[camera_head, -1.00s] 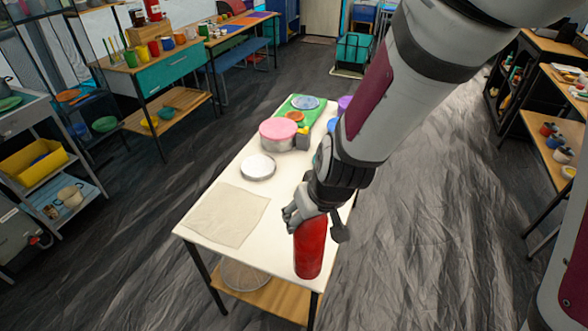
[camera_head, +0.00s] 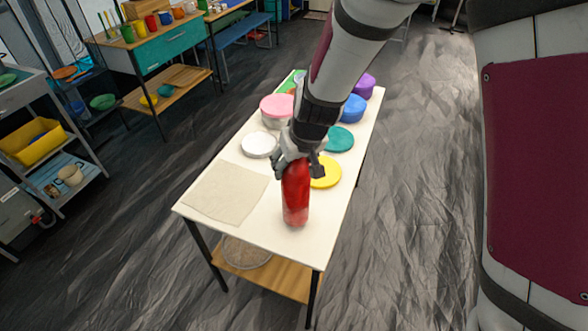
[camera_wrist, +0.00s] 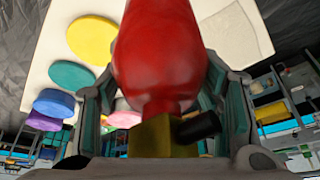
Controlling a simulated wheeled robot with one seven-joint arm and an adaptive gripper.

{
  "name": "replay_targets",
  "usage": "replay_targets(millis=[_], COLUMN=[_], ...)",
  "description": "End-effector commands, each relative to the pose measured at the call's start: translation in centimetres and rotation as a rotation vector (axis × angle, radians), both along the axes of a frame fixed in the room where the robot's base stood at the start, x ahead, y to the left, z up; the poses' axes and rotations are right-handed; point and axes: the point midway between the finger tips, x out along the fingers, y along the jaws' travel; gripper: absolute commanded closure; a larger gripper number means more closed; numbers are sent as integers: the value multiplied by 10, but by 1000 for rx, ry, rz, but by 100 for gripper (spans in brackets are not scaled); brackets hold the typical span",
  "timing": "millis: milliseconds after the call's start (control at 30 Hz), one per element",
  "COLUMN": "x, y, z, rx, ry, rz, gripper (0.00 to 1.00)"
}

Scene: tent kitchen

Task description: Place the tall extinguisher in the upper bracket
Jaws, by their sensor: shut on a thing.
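The tall red extinguisher (camera_head: 296,200) hangs upright, base down, from my gripper (camera_head: 298,164) in the head view. My gripper is shut around its narrow top. The base overlaps the front part of the white table (camera_head: 262,220); I cannot tell whether it touches the top. In the wrist view the extinguisher's red body (camera_wrist: 160,55) fills the middle, with its brassy neck and a black nozzle below it. The gripper's fingers (camera_wrist: 162,85) stand on both sides. I see no bracket I can make out in either view.
A yellow disc (camera_head: 326,172), teal disc (camera_head: 340,138), blue tin (camera_head: 353,108) and purple tin (camera_head: 365,85) line the table's right side. A white disc (camera_head: 258,145), pink-lidded tin (camera_head: 277,104) and beige cloth (camera_head: 225,192) lie left. Floor right of the table is clear.

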Motion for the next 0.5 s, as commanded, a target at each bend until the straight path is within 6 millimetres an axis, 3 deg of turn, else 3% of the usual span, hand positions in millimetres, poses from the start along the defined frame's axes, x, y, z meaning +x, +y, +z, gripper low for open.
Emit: replay_targets(millis=[200, 500], x=[3, 1], y=[0, 0], z=[-21, -20], rx=[2, 2], ry=[-4, -5], rz=[0, 1], gripper=[100, 100])
